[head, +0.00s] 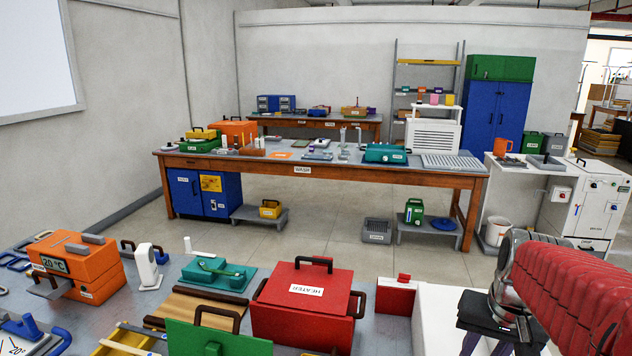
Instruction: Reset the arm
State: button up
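My arm comes in from the right edge, with a red ribbed sleeve and a grey metal wrist joint. My gripper (486,343) hangs at the lower right, seen as a dark block with dark parts pointing down. Its fingertips are cut off by the bottom edge, so I cannot tell how far apart they are. I see nothing held in the visible part. It is over or beside a white surface (438,318), to the right of the red box labelled HEATER (306,303).
The near bench holds an orange device reading 20 °C (80,267), a white upright device (148,267), a teal tray (217,274) and a green panel (215,338). A wooden WASH bench (320,171) stands across the room. Clear floor (330,225) lies between.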

jog(key=s+a+n+t, duration=0.1)
jog(key=s+a+n, duration=0.2)
jog(key=a, duration=0.6)
jog(key=s+a+r+n+t, duration=0.1)
jog(key=s+a+n+t, duration=0.1)
jog(key=s+a, duration=0.3)
jog(key=a, duration=0.3)
jog(key=shift+a+r+n+y, duration=0.15)
jog(key=shift+a+n+y, duration=0.15)
jog(key=shift+a+n, duration=0.1)
jog(key=shift+s, duration=0.1)
